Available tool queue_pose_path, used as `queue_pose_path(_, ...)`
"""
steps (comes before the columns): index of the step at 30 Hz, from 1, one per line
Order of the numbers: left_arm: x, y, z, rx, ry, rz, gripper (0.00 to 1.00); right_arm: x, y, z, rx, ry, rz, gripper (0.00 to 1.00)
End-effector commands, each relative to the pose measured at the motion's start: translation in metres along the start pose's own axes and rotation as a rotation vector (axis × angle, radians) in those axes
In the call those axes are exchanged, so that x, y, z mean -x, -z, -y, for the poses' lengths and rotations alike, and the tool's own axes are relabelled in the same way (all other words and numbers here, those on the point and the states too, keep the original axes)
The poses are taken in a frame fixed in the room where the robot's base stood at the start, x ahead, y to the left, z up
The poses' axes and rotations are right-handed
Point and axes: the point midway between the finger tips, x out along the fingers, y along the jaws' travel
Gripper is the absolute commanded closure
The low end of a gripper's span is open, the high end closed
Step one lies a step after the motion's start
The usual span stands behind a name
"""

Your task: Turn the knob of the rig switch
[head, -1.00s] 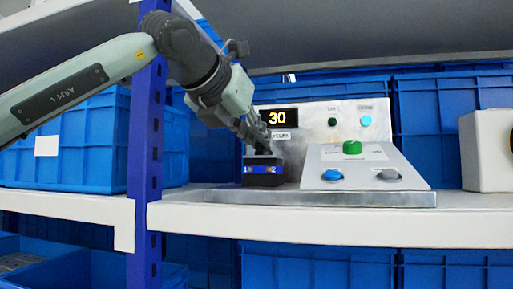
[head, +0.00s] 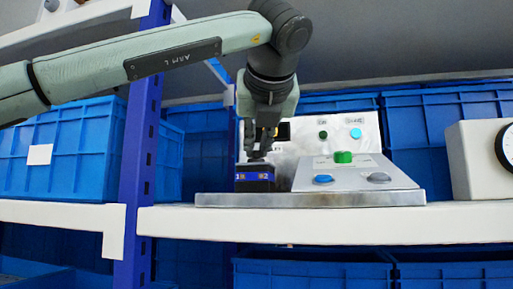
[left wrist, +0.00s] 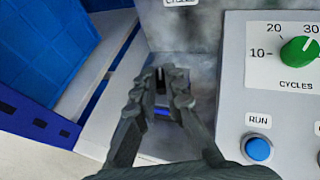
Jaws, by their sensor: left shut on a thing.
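The rig switch is a small black box (head: 254,186) with a blue label strip, on the left end of the metal base plate (head: 310,200) in the head view. My left gripper (head: 258,152) points straight down on top of it, shut on what looks like its knob. The fingers and wrist hide most of the knob. In the left wrist view the fingertips (left wrist: 163,82) close around a narrow dark piece, with a little blue of the box showing between them. My right gripper is not in view.
Right of the switch, a sloped panel (head: 350,172) carries a green CYCLES knob (head: 343,157), a blue RUN button (head: 323,179) and a grey button (head: 379,178). A grey box with a dial (head: 475,160) stands farther right. A blue shelf post (head: 140,150) rises at the left.

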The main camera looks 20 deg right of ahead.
Motion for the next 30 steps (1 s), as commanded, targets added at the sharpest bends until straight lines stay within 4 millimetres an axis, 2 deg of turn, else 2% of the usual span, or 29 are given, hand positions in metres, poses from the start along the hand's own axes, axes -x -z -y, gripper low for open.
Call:
queue_pose_path(1, -0.0009, -0.0017, -0.0052, 0.01, -0.024, 0.0, 1.0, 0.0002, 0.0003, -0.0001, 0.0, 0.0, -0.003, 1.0)
queue_pose_path(18, -0.0015, -0.001, -0.005, 0.021, -0.05, -0.003, 1.0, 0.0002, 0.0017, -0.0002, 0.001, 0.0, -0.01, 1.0)
queue_pose_path(19, -0.0015, -0.0009, -0.005, 0.021, -0.05, -0.003, 0.86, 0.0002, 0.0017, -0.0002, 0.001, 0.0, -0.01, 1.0)
queue_pose_path(24, -0.0013, -0.0005, -0.0038, 0.019, -0.047, -0.003, 0.65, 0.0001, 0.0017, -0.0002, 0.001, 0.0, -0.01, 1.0)
queue_pose_path(30, -0.0007, 0.0, -0.0014, 0.017, -0.042, -0.003, 0.63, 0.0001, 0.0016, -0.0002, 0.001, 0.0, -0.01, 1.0)
